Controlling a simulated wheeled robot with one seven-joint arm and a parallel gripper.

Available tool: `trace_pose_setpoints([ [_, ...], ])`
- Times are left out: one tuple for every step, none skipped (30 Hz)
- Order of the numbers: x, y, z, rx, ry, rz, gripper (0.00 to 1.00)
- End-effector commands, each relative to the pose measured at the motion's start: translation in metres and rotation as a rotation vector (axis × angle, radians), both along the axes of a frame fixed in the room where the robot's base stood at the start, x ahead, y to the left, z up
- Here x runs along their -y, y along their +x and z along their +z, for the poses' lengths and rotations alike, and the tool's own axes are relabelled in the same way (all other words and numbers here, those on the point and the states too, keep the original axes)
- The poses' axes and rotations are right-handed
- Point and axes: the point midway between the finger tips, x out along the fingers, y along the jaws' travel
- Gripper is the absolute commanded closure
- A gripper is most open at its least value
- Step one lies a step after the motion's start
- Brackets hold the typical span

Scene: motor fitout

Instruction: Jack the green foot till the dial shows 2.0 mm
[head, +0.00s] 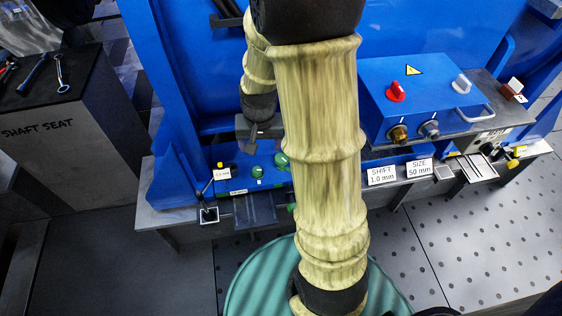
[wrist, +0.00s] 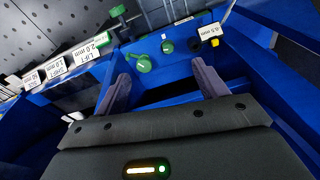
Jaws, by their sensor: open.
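Green round parts sit on the blue front ledge; in the head view one (head: 250,171) is below my gripper and another (head: 281,159) is beside my arm. In the wrist view a green knob with a short arm (wrist: 144,64) lies ahead of the fingers, with a green disc (wrist: 167,47) beyond it. A green T-shaped handle (wrist: 121,13) stands at the edge. My gripper (wrist: 163,86) is open and empty, its fingers apart and short of the green knob. It also shows in the head view (head: 252,132). I cannot make out a dial reading.
A "LIFT 2.0 mm" label (wrist: 92,48) and a "0.5 mm" label (wrist: 210,31) flank the green parts. A blue box (head: 420,95) with red and white knobs stands right of my arm. A tool stand (head: 60,120) is at left.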

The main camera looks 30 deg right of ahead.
Motion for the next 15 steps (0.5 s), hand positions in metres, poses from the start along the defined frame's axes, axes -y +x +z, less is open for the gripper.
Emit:
trace_pose_setpoints([
  [0.008,0.011,-0.012,-0.014,0.006,-0.052,0.28],
  [0.013,0.018,-0.017,-0.02,0.011,-0.086,0.28],
  [0.02,0.027,-0.026,-0.029,0.016,-0.134,0.28],
  [0.025,0.033,-0.033,-0.037,0.02,-0.169,0.28],
  [0.031,0.039,-0.041,-0.045,0.024,-0.207,0.28],
  [0.039,0.048,-0.051,-0.055,0.03,-0.26,0.28],
  [0.045,0.054,-0.06,-0.063,0.034,-0.3,0.28],
  [0.052,0.06,-0.068,-0.071,0.037,-0.34,0.28],
  [0.061,0.067,-0.081,-0.08,0.042,-0.394,0.28],
  [0.067,0.072,-0.09,-0.087,0.046,-0.434,0.28],
  [0.074,0.077,-0.1,-0.095,0.049,-0.474,0.28],
  [0.082,0.082,-0.113,-0.105,0.053,-0.525,0.28],
  [0.088,0.085,-0.122,-0.111,0.056,-0.561,0.28],
  [0.093,0.088,-0.13,-0.117,0.058,-0.595,0.28],
  [0.099,0.091,-0.139,-0.123,0.061,-0.631,0.28],
])
